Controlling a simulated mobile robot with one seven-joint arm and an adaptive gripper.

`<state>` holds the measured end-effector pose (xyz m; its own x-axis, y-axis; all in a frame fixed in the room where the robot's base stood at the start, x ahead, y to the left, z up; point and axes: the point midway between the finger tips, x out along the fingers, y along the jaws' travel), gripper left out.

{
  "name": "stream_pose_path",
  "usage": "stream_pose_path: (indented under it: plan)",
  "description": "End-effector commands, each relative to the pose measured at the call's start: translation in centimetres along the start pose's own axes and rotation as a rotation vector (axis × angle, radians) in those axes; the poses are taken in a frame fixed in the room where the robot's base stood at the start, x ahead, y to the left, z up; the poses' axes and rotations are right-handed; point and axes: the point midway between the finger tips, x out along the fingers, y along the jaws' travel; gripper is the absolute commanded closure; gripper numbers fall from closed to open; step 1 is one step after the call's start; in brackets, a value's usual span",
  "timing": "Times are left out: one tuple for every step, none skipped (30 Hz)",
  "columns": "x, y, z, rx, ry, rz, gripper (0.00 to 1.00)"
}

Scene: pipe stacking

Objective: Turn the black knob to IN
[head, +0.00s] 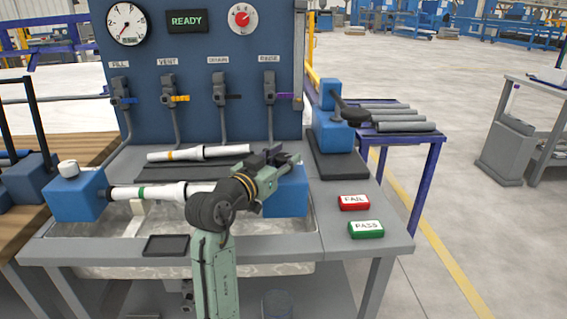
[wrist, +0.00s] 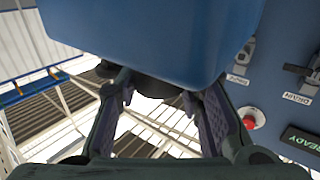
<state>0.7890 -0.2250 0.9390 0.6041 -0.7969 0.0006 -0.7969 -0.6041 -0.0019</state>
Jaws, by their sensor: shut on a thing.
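My gripper (head: 284,160) is over the right blue block (head: 288,196) of the bench. In the wrist view that block (wrist: 150,35) fills the top, and my gripper's fingers (wrist: 163,110) stand on either side of the black knob (wrist: 158,82), shut on it. Only a dark strip of the knob shows between the fingers, below the block's edge. In the head view my gripper hides the knob. No IN mark is legible, so I cannot tell which way the knob points.
FAIL (head: 354,202) and PASS (head: 366,229) buttons are at right. The panel display (head: 187,21) reads READY.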

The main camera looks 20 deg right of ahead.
Motion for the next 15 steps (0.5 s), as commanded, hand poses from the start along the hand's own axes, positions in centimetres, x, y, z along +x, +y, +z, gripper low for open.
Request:
stream_pose_path:
  plan:
    - [-0.06,-0.27,0.18,-0.001,0.001,0.023,0.94]
    - [-0.06,-0.26,0.16,-0.001,0.002,0.038,0.94]
    - [-0.04,-0.24,0.18,0.000,0.001,0.058,0.94]
    - [-0.03,-0.22,0.17,-0.001,0.001,0.072,0.94]
    - [-0.03,-0.19,0.12,-0.001,0.001,0.084,0.94]
    - [-0.02,-0.19,0.11,-0.001,0.001,0.098,0.94]
    - [-0.01,-0.18,0.11,-0.002,0.001,0.109,0.94]
    - [-0.01,-0.18,0.11,-0.002,0.001,0.117,0.94]
    - [-0.02,-0.17,0.07,-0.002,0.001,0.127,0.94]
    - [-0.02,-0.15,0.04,-0.002,0.001,0.134,0.94]
    - [-0.02,-0.15,0.04,-0.002,0.001,0.139,0.94]
    - [-0.01,-0.16,0.04,-0.002,0.000,0.144,0.94]
    - [0.00,-0.15,0.04,-0.003,0.000,0.148,0.94]
    - [0.00,-0.14,0.04,-0.003,0.000,0.151,0.94]
    - [0.00,-0.12,0.03,-0.003,0.000,0.154,0.94]
